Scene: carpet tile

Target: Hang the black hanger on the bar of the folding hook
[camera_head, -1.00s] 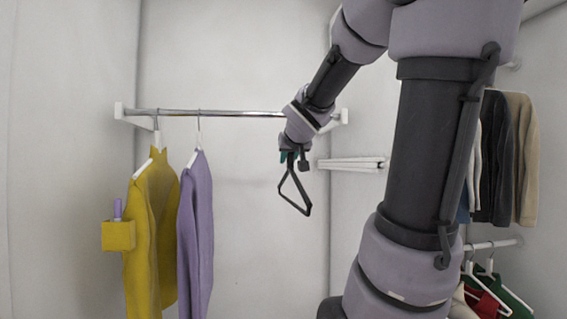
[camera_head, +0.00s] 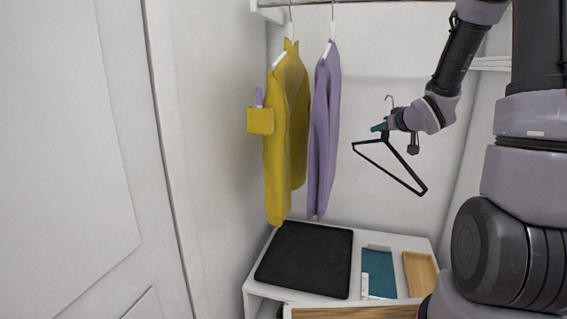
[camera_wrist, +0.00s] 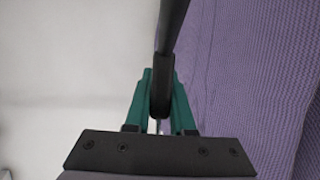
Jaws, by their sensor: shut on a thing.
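A black hanger (camera_head: 408,182) hangs from my gripper (camera_head: 383,127), its hook up and its triangular body sloping down to the right. My gripper is shut on the hanger's neck, in mid-air to the right of the purple sweater. In the wrist view, the black neck (camera_wrist: 163,85) sits between the teal fingers (camera_wrist: 160,105). Pale slats (camera_head: 491,64) on the right wall, possibly the folding hook, show partly behind my arm. I cannot make out their bar clearly.
A yellow sweater (camera_head: 285,140) and a purple sweater (camera_head: 324,130) hang at the left from the rail (camera_head: 400,8). Below stands a white cabinet (camera_head: 262,298) with a black mat (camera_head: 306,260), a teal item (camera_head: 378,270) and a wooden tray (camera_head: 421,274).

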